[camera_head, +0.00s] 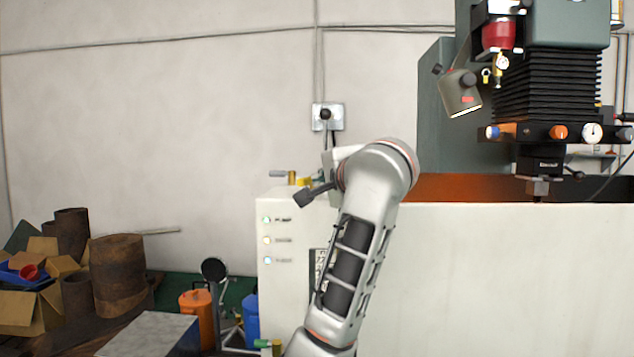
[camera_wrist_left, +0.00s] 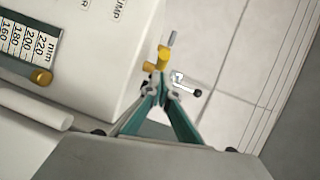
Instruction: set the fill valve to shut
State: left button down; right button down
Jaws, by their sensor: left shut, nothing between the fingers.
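A yellow valve fitting (camera_head: 291,177) with a short side handle stands on top of the white cabinet (camera_head: 285,228) in the head view. I read no label on it. My left gripper (camera_head: 303,197) is just below and right of it, pointing left. In the left wrist view a yellow fitting (camera_wrist_left: 161,57) with a grey stub lies just beyond the tips of the left gripper (camera_wrist_left: 160,88). The fingers are together and empty. I cannot tell whether they touch the fitting. A small metal lever with a black end (camera_wrist_left: 184,85) lies beside the tips. My right gripper is not in view.
A machine head with black bellows (camera_head: 545,88) hangs at the right, above a long white panel (camera_head: 500,270). Another valve (camera_head: 268,345) shows low on the cabinet's left. An orange can (camera_head: 197,315) and rusty cylinders (camera_head: 118,272) stand at the left.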

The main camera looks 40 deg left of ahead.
pick_arm(q)
jog(key=shift+s+a+f, duration=0.1)
jog(key=shift+a, duration=0.4)
jog(key=shift+s+a+m+t+h, duration=0.15)
jog(key=shift+m+t+h, duration=0.15)
jog(key=shift+m+t, duration=0.15)
